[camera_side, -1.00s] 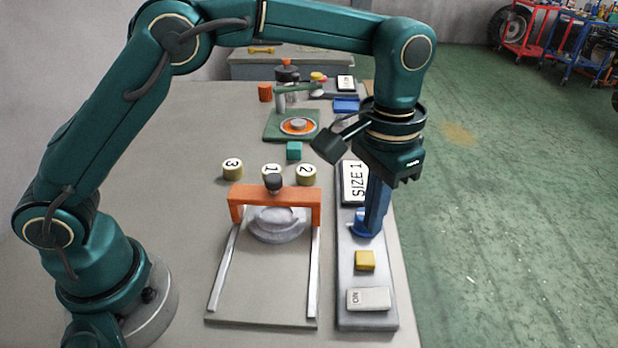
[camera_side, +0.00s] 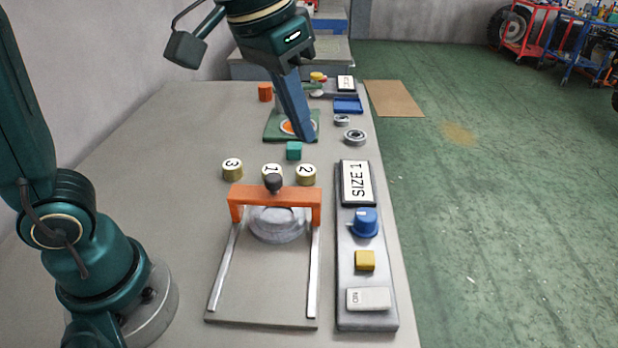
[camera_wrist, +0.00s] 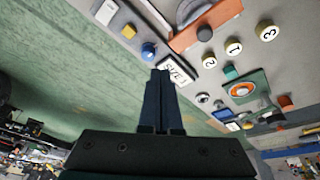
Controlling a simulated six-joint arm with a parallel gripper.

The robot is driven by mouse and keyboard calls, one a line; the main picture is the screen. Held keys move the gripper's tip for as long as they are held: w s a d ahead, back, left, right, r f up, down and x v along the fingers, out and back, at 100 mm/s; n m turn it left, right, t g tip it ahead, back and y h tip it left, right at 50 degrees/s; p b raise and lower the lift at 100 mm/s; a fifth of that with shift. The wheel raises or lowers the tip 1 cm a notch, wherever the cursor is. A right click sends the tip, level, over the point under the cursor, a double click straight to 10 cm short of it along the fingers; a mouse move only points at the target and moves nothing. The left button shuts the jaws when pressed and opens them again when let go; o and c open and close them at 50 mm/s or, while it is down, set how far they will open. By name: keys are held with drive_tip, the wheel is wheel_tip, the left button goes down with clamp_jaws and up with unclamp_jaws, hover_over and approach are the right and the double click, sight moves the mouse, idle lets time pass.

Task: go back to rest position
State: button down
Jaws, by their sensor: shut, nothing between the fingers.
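My gripper (camera_side: 308,138) is shut and empty, high over the far part of the table in the side view. Its blue fingers hang down in front of the green fixture (camera_side: 275,135). In the wrist view the gripper (camera_wrist: 162,75) points toward the SIZE 1 sign (camera_wrist: 178,74), with the fingers together. The blue knob (camera_side: 365,222) stands on the grey control panel (camera_side: 350,283), clear of the gripper. A yellow button (camera_side: 365,260) and a white switch (camera_side: 368,299) are on the same panel.
An orange bridge (camera_side: 275,195) spans a plate with two rails. Three numbered round pieces (camera_side: 232,169) stand behind it, near a teal cube (camera_side: 294,150). Two metal rings (camera_side: 355,136) and a blue tray (camera_side: 347,104) lie at the right edge. Green floor is beyond.

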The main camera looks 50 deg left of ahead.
drive_tip(key=s+a+f+t, duration=0.1)
drive_tip(key=s+a+f, duration=0.1)
drive_tip(key=s, duration=0.3)
drive_tip(key=s+a+f+t, duration=0.1)
drive_tip(key=s+a+f, duration=0.2)
drive_tip(key=s+f, duration=0.1)
drive_tip(key=shift+s+n+y, duration=0.3)
drive_tip(key=shift+s, duration=0.5)
